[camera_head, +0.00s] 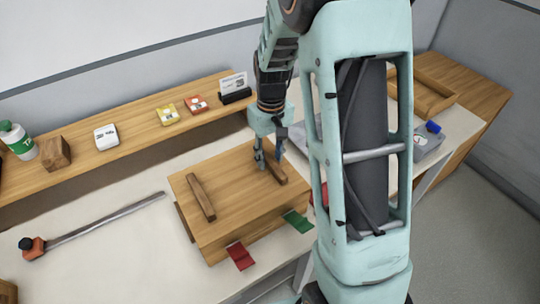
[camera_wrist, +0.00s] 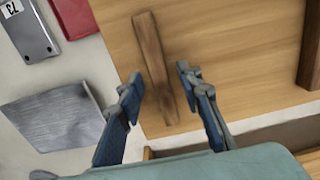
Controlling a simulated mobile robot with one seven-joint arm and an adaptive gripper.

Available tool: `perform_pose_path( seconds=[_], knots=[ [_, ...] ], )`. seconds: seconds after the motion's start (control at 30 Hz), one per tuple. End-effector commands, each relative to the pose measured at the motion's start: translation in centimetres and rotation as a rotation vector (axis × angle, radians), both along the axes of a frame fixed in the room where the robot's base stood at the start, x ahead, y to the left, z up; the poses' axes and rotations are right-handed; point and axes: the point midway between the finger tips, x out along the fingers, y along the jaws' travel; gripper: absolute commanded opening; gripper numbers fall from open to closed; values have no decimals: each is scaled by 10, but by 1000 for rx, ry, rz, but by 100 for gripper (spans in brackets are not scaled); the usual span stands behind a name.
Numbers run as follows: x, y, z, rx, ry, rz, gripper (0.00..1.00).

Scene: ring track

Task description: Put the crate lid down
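The crate lid (camera_head: 235,190) is a flat light-wood panel with two dark wooden bars across its top. It lies on the wooden crate (camera_head: 262,226) on the pale worktop; how closely it sits is hard to tell. My gripper (camera_head: 268,160) is low over the lid at the right bar (camera_head: 277,172). In the wrist view my gripper's fingers (camera_wrist: 158,85) are apart, one on each side of that bar (camera_wrist: 152,60), with visible gaps. The other bar (camera_head: 201,197) is to the left and free. Part of the area to the right is hidden behind my arm.
A red tab (camera_head: 240,256) and a green tab (camera_head: 298,221) lie at the crate's front. A long metal bar (camera_head: 105,220) lies left. The back shelf (camera_head: 135,133) holds a bottle (camera_head: 17,140), a wooden block (camera_head: 54,153) and small boxes. A wooden tray (camera_head: 440,103) stands right.

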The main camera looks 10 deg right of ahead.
Motion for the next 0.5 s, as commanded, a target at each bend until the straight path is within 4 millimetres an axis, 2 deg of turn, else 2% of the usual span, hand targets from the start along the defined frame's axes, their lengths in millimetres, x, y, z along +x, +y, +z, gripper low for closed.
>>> perform_pose_path(
  seconds=[0.17,0.27,0.5],
  knots=[
    [1,0,8,0,-3,0,33],
    [2,0,23,1,-5,0,33],
    [2,-1,76,0,-6,0,33]
  ],
)
